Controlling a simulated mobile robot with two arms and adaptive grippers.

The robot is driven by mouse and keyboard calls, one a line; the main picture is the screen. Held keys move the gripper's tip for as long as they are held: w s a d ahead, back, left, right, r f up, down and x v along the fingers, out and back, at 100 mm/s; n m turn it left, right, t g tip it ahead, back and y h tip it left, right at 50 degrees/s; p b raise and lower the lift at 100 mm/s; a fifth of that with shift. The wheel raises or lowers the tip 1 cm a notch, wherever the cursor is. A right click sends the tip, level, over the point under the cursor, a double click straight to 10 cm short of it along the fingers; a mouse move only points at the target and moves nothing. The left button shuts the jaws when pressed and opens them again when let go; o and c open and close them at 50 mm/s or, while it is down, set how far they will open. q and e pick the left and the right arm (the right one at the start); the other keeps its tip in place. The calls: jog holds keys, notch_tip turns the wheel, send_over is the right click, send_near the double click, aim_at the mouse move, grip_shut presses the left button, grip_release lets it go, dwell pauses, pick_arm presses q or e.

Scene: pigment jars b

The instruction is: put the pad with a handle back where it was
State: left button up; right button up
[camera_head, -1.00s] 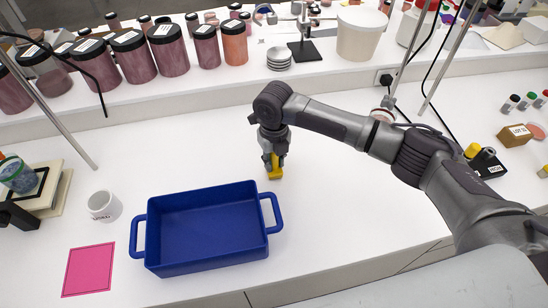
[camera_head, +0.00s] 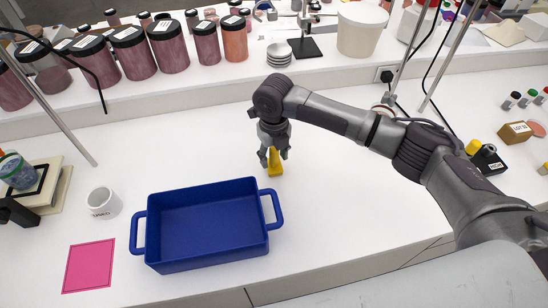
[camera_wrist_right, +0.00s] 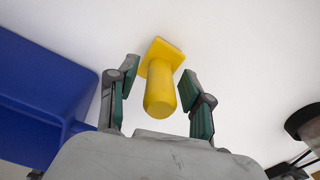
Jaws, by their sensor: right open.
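The yellow pad with a handle (camera_head: 274,169) stands on the white table, right of the blue tray and a little behind it. Its cylindrical handle points up. My right gripper (camera_head: 273,158) is open over it, with the fingers on either side of the handle. In the right wrist view the handle (camera_wrist_right: 161,92) lies between the open fingers (camera_wrist_right: 159,80), with a gap on both sides. The pad's square base appears to rest flat on the table. My left gripper is not in view.
The blue tray (camera_head: 207,264) is empty, with a white mug (camera_head: 104,203) and a flat pink square (camera_head: 88,267) to its left. Large pigment jars (camera_head: 168,46) line the raised shelf behind. The table around the pad is clear.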

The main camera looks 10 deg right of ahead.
notch_tip(320, 180, up, 10)
jog(key=shift+f+b, duration=0.15)
jog(key=shift+b, duration=1.1)
jog(key=shift+r, duration=0.65)
